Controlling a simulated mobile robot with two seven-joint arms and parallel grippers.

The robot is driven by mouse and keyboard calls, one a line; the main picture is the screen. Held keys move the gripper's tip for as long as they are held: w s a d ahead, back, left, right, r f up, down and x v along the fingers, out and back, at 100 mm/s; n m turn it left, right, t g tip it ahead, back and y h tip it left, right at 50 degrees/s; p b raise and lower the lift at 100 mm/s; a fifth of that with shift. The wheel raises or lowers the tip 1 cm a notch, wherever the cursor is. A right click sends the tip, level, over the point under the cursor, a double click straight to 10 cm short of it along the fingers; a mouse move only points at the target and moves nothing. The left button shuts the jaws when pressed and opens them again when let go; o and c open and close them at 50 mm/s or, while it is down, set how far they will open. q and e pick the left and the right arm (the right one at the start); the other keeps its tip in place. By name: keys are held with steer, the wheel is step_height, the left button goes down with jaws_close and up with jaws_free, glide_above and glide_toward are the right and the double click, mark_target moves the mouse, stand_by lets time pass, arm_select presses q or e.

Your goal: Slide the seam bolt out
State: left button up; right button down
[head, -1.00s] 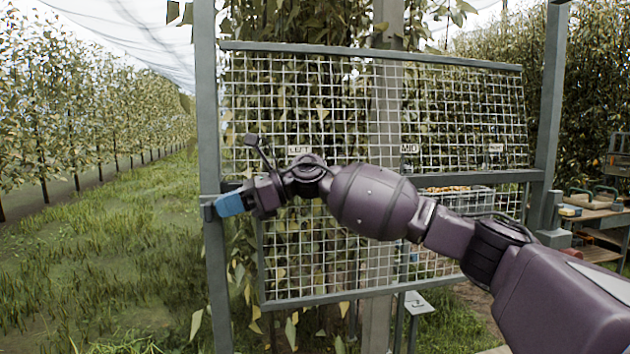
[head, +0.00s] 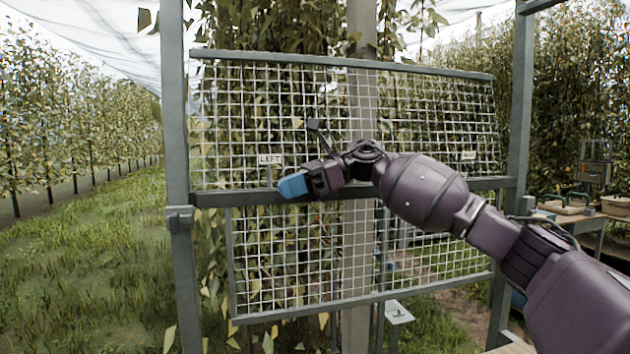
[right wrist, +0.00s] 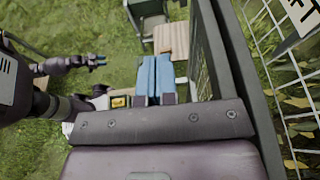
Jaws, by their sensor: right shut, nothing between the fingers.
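A mesh frame holds an upper panel (head: 335,62) and a lower panel (head: 360,297), with a grey seam rail (head: 440,184) between them. A small grey block (head: 180,219) sits on the left post at about seam height. I cannot clearly pick out the seam bolt.
The left post (head: 176,120) and right post (head: 520,110) bound the frame. Branches and a grey trunk stand behind the mesh. A table (head: 575,217) with trays stands at the right. Open grass (head: 80,260) lies at the left.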

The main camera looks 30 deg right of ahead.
steer(key=v, duration=0.5)
steer(key=shift+d, duration=0.15)
stand_by(0.3)
